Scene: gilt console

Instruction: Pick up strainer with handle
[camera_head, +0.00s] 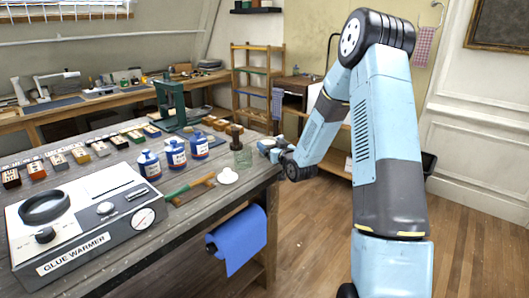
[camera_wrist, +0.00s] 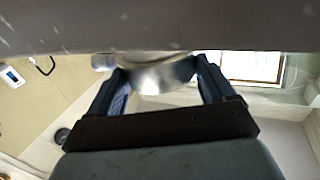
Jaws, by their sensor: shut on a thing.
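In the wrist view, my gripper (camera_wrist: 161,80) has its two blue fingers on either side of a shiny, rounded metal thing, which fits the strainer with handle (camera_wrist: 160,76). The gripper is shut on it. A smaller metal part (camera_wrist: 103,61) shows left of the fingers; I cannot tell if it is the handle. A wide grey-brown surface covers the top of the view and hides what lies beyond. In the head view, my gripper (camera_head: 270,146) is at the right edge of the workbench, small and partly hidden by my arm; the strainer cannot be made out there.

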